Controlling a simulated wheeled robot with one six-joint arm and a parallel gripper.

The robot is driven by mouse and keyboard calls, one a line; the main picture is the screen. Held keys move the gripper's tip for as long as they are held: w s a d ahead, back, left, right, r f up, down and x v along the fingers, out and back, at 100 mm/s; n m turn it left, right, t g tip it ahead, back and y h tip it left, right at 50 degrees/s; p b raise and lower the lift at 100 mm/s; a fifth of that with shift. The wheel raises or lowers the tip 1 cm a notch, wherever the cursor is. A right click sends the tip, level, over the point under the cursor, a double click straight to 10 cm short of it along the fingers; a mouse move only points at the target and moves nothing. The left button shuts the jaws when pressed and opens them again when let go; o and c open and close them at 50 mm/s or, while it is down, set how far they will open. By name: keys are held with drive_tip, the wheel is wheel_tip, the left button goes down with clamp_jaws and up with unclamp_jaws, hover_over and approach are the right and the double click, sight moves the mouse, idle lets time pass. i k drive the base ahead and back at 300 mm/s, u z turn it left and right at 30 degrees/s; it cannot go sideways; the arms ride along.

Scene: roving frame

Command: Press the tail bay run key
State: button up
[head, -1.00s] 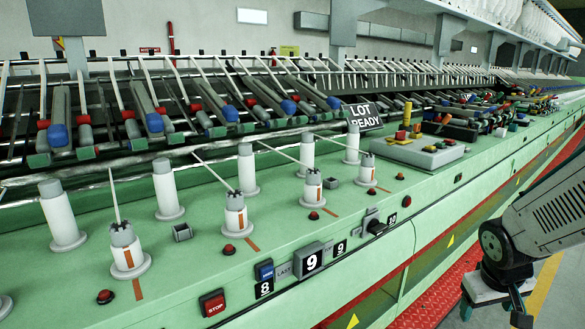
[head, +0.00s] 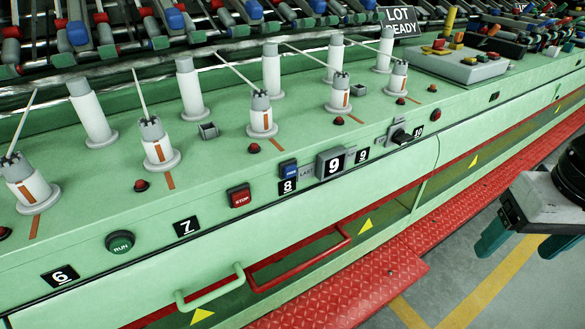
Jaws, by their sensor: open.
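A round green RUN key (head: 120,242) sits on the front face of the green machine bench (head: 330,118), at the lower left, between number plates 6 (head: 60,276) and 7 (head: 187,226). A red STOP key (head: 240,196) is right of plate 7. A small blue key (head: 290,170) is above plate 8 (head: 288,187). My gripper (head: 523,248) is at the right edge, open and empty, fingers pointing down over the floor. It is well right of the RUN key and touches nothing visible.
Green (head: 212,288) and red (head: 300,262) handle bars project below. A red tread step (head: 350,285) runs along the base. Grey floor is clear at lower right.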

sight(121, 246)
drive_tip(key=u, duration=1.7)
